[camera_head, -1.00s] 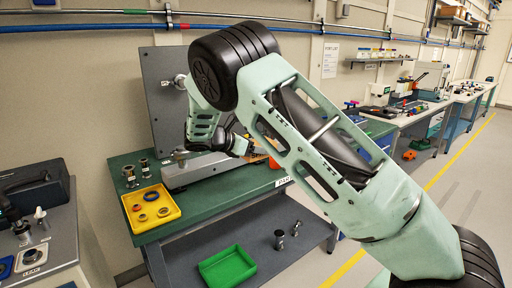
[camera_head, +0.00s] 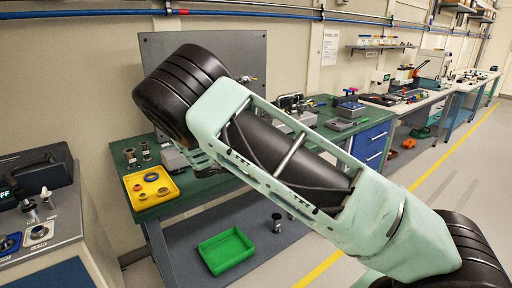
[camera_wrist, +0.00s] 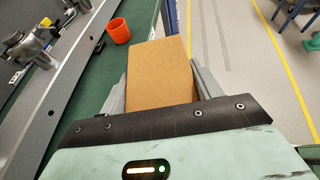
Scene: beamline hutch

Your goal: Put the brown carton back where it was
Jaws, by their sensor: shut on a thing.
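The brown carton (camera_wrist: 160,72) is a plain box in the wrist view, between the two fingers of my gripper (camera_wrist: 161,90). My gripper is shut on it, one finger along each side. Behind the carton the wrist view shows the edge of the green-topped bench and the grey floor. In the head view my own arm hides both the gripper and the carton.
An orange cup (camera_wrist: 119,31) stands on the green bench beside the carton. The bench (camera_head: 195,203) holds a yellow tray (camera_head: 150,205) of rings. A green bin (camera_head: 227,250) sits on its lower shelf. Blue drawers (camera_head: 372,143) stand further right.

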